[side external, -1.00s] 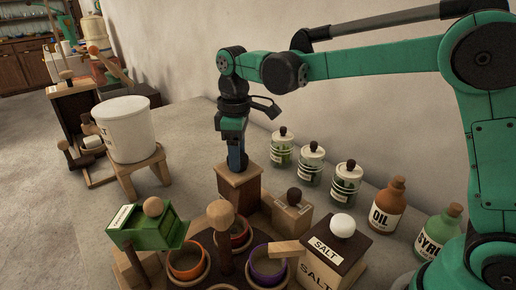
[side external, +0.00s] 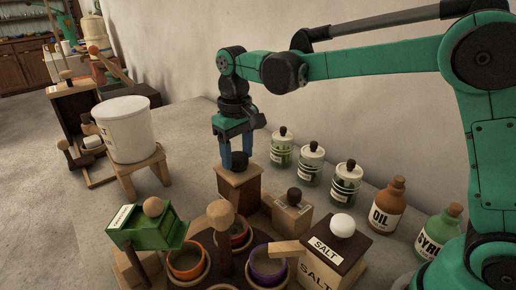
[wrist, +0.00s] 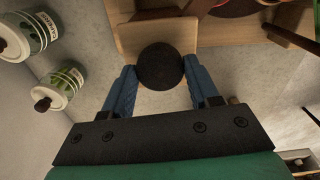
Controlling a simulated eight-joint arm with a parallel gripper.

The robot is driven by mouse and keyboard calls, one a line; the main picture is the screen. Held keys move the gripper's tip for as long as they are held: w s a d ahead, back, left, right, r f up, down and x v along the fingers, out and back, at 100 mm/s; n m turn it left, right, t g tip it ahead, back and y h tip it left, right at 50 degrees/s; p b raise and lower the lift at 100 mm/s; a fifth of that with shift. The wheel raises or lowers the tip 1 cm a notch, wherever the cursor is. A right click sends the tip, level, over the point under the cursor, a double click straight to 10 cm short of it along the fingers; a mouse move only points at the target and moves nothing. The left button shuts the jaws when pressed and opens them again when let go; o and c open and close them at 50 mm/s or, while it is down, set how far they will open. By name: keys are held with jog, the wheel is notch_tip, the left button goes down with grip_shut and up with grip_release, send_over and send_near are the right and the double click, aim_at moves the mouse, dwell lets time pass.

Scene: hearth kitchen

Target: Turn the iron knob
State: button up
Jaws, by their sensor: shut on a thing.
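The iron knob (side external: 237,160) is a dark, round knob on top of a wooden box (side external: 239,185) in the middle of the side view. In the wrist view the knob (wrist: 160,66) shows as a dark disc between my blue fingers. My gripper (side external: 236,152) points down over the box, with one finger on each side of the knob. It is shut on the knob, and the fingertips (wrist: 160,75) lie against its sides. The inner faces of the fingers are partly hidden.
Several lidded jars (side external: 311,163) stand along the wall to the right. A salt box (side external: 336,250) and a rack of bowls (side external: 187,260) stand in front. A white bucket (side external: 125,128) on a stool stands to the left. Bare counter lies left of the wooden box.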

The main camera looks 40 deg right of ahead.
aim_at(237, 156)
jog(key=m, duration=0.5)
jog(key=shift+m, duration=2.6)
jog(key=o, duration=1.3)
jog(key=shift+r, duration=2.8)
